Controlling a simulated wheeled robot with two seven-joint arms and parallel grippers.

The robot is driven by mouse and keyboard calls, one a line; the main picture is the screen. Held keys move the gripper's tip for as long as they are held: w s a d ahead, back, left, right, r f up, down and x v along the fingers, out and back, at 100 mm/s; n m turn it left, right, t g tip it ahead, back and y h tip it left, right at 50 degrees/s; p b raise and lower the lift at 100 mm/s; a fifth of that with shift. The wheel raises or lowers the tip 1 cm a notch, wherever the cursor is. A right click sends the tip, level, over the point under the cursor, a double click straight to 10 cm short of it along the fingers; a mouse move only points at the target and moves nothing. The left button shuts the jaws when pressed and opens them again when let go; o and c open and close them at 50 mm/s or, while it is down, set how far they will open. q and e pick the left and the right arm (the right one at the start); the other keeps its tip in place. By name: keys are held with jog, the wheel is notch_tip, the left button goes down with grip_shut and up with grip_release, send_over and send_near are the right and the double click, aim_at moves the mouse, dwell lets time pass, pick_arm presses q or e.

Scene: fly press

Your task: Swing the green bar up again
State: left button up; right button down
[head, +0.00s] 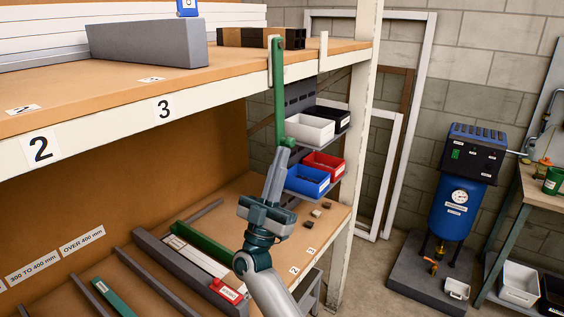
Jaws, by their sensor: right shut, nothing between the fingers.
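A long green bar (279,95) stands close to vertical at the front edge of the upper shelf, near its right end. Its top reaches a little above the shelf board, beside a white post. Its lower end is at the fingertips of my right gripper (281,156), which overlap it in the picture. The right gripper points upward and is shut with nothing held. I cannot tell whether its fingertips touch the bar. My left gripper is out of view.
The upper shelf (140,112) overhangs the lower shelf (333,212). Red (324,165), blue (307,180) and white (310,128) bins sit behind the gripper. Another green bar (200,246) lies on the lower shelf. A blue tank machine (455,205) stands at right; the floor between is clear.

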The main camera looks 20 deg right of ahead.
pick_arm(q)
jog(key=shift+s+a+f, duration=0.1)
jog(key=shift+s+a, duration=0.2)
